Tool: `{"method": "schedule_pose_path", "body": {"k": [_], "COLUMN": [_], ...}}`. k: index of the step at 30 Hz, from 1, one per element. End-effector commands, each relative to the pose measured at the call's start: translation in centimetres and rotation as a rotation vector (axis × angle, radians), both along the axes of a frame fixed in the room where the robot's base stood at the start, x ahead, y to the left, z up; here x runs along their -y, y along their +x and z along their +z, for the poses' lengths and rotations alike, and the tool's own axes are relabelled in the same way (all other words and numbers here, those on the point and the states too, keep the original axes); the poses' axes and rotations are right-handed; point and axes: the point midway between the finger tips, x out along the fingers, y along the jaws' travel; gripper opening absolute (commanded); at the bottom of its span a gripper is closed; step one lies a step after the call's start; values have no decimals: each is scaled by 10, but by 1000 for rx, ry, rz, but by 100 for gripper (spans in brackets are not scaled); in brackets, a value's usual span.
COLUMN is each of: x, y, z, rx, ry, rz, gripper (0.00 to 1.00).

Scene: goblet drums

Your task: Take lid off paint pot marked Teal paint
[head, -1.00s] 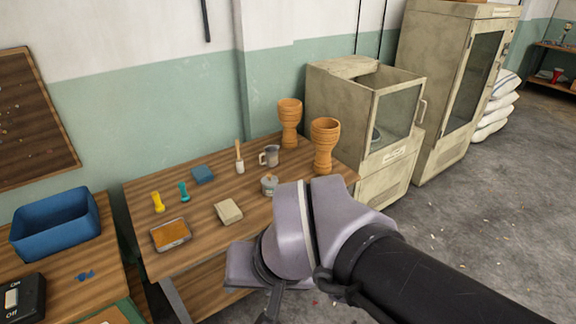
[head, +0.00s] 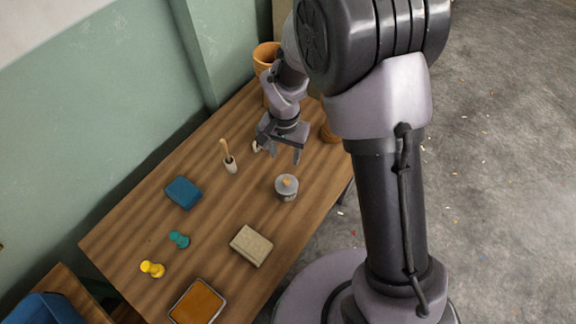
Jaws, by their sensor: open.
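A small grey pot (head: 287,194) stands upright on the wooden table (head: 150,225), near its right edge. Its lid (head: 287,184) is on, with a light wooden knob on top. Writing on the pot is too small to read, so I cannot tell whether it says Teal paint. My gripper (head: 285,156) is open and empty, pointing down above the table, a little behind the pot and apart from it. A jug is mostly hidden behind the gripper; only its pale handle shows.
A goblet drum (head: 267,55) stands at the back, and another is mostly hidden by my arm. A brush in a white holder (head: 230,164), a blue block (head: 183,192), a beige block (head: 251,245), teal and yellow small pieces and an orange tray (head: 197,303) lie around the table.

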Motion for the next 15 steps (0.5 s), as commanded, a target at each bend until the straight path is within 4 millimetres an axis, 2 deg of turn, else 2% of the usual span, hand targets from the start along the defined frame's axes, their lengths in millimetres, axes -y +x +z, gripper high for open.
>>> {"method": "schedule_pose_path", "body": {"k": [1,6,13,15], "x": [0,1,1,3], "y": [-1,-1,-2,-5], "z": [-23,-65,-86,-99], "rx": [-3,-2,0,-1], "ry": [-1,0,0,-1], "rz": [0,1,0,1], "gripper": [48,48,48,48]}}
